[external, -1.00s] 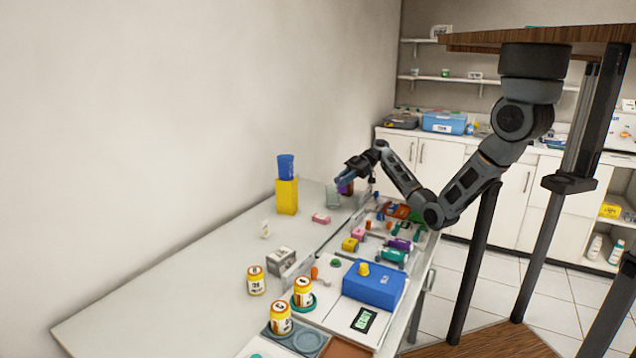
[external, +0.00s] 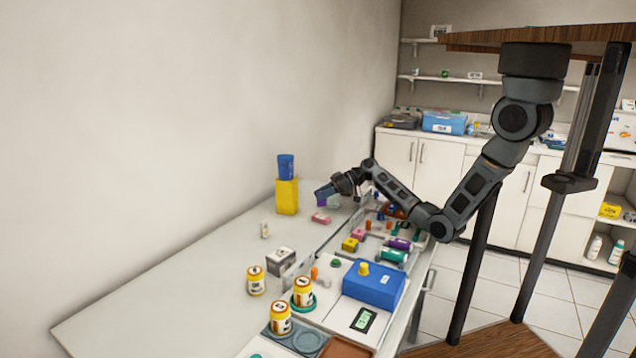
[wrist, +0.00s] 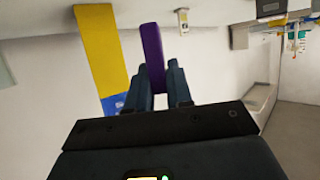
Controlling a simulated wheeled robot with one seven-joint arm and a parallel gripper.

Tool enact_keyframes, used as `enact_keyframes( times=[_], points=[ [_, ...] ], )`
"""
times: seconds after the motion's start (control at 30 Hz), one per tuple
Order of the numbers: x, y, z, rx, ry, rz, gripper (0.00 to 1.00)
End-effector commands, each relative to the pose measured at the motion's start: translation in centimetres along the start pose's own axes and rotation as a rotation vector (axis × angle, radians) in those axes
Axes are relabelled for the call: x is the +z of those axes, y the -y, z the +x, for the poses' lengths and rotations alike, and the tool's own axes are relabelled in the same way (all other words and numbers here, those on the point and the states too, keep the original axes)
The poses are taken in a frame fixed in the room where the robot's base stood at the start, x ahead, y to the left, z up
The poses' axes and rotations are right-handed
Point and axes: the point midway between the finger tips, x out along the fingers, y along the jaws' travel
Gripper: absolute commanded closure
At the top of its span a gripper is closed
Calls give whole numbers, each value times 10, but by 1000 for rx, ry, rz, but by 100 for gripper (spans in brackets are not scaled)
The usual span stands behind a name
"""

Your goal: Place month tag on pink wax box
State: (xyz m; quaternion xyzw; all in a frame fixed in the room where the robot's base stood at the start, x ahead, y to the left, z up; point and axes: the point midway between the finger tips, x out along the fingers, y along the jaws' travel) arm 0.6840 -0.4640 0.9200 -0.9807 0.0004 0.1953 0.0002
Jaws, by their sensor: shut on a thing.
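My gripper (external: 320,194) is over the far part of the table. In the wrist view its fingers (wrist: 163,82) are shut on a long purple piece (wrist: 152,48), which appears to be the month tag. The purple piece shows small in the external view (external: 322,201); any print on it is too small to read. A small pink box (external: 320,218), which looks like the pink wax box, lies on the table just below the gripper in the picture. The held piece appears above and apart from it.
A yellow block (external: 287,197) with a blue cup (external: 286,167) on it stands left of my gripper. A divided tray with several small coloured items lies to the right. The table's left part is clear.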

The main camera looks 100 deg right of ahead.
Motion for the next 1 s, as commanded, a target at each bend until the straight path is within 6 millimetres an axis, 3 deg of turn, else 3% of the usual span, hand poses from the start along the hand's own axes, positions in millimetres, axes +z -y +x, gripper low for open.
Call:
enact_keyframes(
  times=[0.37, 0.77, 0.8, 1.0],
  points=[
    [36, 1, 17, -1, 1, 1, 100],
    [41, 1, 19, -1, 0, -1, 100],
    [41, 1, 19, -1, 0, 0, 79],
    [40, 1, 18, -1, 0, 0, 60]
  ],
)
